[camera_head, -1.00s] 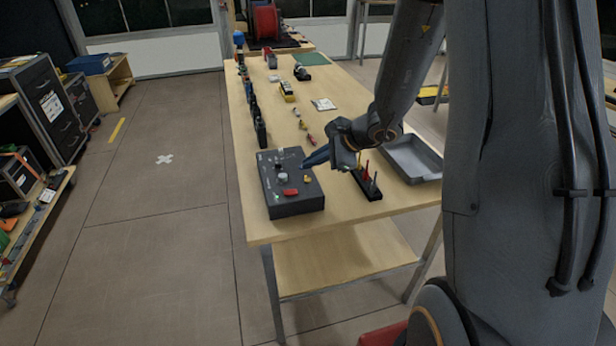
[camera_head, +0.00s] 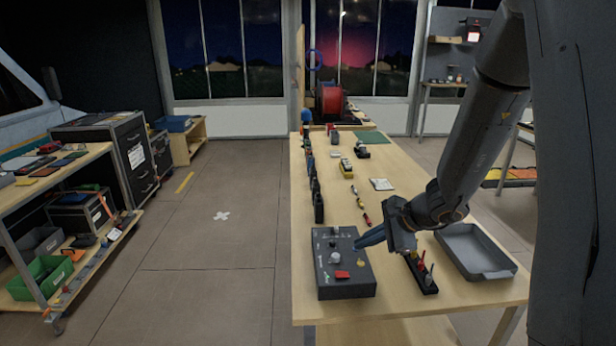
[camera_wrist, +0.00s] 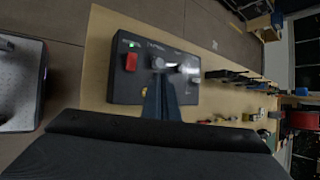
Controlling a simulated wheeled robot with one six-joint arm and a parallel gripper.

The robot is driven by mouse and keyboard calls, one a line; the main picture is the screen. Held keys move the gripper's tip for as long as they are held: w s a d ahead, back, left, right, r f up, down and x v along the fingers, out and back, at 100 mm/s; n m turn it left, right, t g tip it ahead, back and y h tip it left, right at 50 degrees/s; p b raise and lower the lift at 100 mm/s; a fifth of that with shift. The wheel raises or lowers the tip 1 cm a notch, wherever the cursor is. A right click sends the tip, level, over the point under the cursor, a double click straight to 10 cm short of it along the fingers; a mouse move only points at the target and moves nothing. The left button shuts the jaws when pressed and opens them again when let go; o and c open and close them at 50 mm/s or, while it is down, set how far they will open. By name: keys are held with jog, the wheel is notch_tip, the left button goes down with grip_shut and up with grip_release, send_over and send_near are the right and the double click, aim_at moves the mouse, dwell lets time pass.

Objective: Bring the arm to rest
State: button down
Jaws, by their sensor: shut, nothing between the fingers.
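My gripper (camera_head: 362,241) is shut and empty. Its pointed blue-grey fingertips are over the right side of a dark control box (camera_head: 346,291) on the wooden table (camera_head: 385,318). In the wrist view the closed fingers (camera_wrist: 162,95) overlap the box (camera_wrist: 126,85) beside its knob. The box carries a red switch (camera_head: 342,274), knobs and a small green light (camera_wrist: 131,44). I cannot tell whether the fingertips touch the box. My arm reaches out from the right, bent down toward the table.
A grey tray (camera_head: 474,252) and a black rack of small tools (camera_head: 420,275) stand right of my gripper. Several small items line the table's left edge. A red reel (camera_head: 330,101) is at the back. Open floor (camera_head: 215,265) lies left of the table, with a shelf unit beyond.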

jog(key=s+r+n+g+h, duration=0.1)
jog(key=s+n+g+h, duration=0.1)
jog(key=s+n, duration=0.6)
jog(key=s+r+n+g+h, duration=0.1)
jog(key=s+n+h, duration=0.3)
jog(key=s+n, duration=0.5)
jog(key=shift+s+d+r+g, duration=0.35)
jog(key=shift+s+g, duration=0.35)
jog(key=shift+s, duration=1.55)
